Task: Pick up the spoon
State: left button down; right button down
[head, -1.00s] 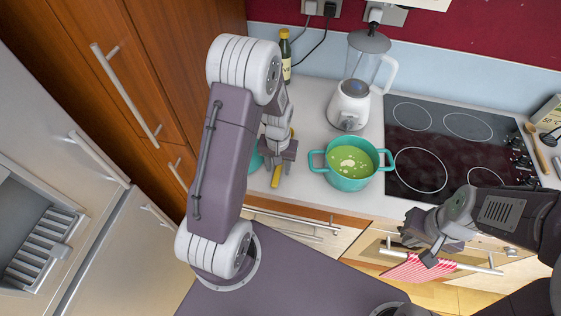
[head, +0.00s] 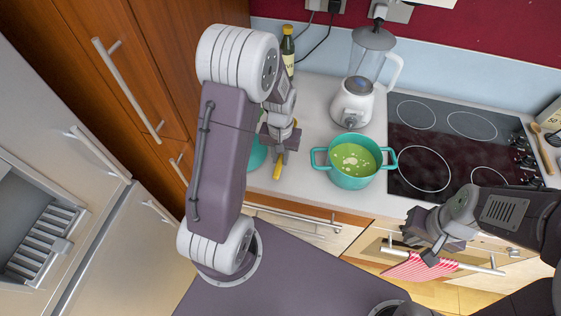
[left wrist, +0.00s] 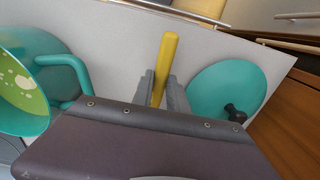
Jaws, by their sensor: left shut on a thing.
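The spoon shows as a yellow handle (left wrist: 165,62) standing between the two grey fingers of my left gripper (left wrist: 162,88) in the left wrist view. The gripper is shut on it. In the head view the yellow handle (head: 279,166) sticks out below the left gripper (head: 279,146), over the counter left of the pot. The spoon's other end is hidden by the gripper. My right gripper (head: 416,250) is empty, its fingers apart, in front of the counter by the striped towel.
A teal pot (head: 352,182) of green soup stands right of my left gripper. A teal lid-like disc (left wrist: 215,85) with a dark knob lies on the other side. A blender (head: 354,100), bottle (head: 288,48) and black hob (head: 440,135) are behind. A red-striped towel (head: 412,266) hangs below.

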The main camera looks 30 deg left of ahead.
pick_arm(q)
jog(key=d+r, duration=0.7)
jog(key=d, duration=0.4)
jog(key=shift+w+d+r+b, duration=0.25)
jog(key=shift+d+b, duration=0.1)
jog(key=shift+b, duration=0.1)
dwell(1.0)
